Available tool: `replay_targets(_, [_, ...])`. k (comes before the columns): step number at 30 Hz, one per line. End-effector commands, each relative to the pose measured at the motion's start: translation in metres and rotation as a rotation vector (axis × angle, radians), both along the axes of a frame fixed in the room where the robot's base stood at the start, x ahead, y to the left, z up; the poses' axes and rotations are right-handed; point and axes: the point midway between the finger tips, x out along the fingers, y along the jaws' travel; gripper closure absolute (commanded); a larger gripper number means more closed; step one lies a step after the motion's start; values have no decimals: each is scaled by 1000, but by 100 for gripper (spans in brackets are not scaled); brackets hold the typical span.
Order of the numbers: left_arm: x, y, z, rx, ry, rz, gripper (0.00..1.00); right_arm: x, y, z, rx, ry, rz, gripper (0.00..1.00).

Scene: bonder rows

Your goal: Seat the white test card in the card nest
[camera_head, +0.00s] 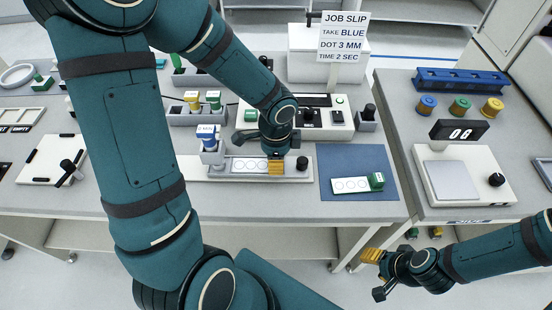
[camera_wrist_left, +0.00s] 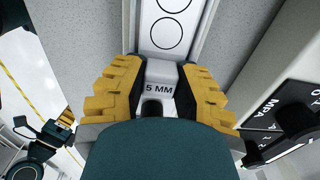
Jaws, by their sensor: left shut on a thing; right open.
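The white test card (camera_head: 248,165), with a row of printed circles, lies along the pale card nest (camera_head: 218,175) in the head view. I cannot tell whether it rests fully in the nest or is just above it. My left gripper (camera_head: 277,166) is at the card's right end. In the left wrist view, its yellow fingers (camera_wrist_left: 158,80) are shut on the card's white end tab marked "5 MM" (camera_wrist_left: 158,89), and the circled strip (camera_wrist_left: 172,25) runs away from them. My right gripper (camera_head: 374,262) is open and empty, off the bench front.
A green-tabbed card (camera_head: 351,185) lies on a blue mat (camera_head: 335,160). A control box (camera_head: 318,132) stands behind. A scale (camera_head: 455,180) occupies the right bench.

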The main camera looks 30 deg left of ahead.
Motion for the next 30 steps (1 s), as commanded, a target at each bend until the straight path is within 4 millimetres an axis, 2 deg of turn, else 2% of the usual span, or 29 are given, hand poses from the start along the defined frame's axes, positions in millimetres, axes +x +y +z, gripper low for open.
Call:
replay_targets(5, [0,0,0,0,0,0,100,0,0,0,0,0,0,53])
replay_targets(6, [0,0,0,0,0,0,65,0,0,0,0,0,0,53])
replay_targets(8, [0,0,0,0,0,0,44,0,0,0,0,0,0,53])
replay_targets(9, [0,0,0,0,0,0,41,0,0,0,0,0,0,53])
replay_targets(30, [0,0,0,0,0,0,41,0,0,0,0,0,0,53])
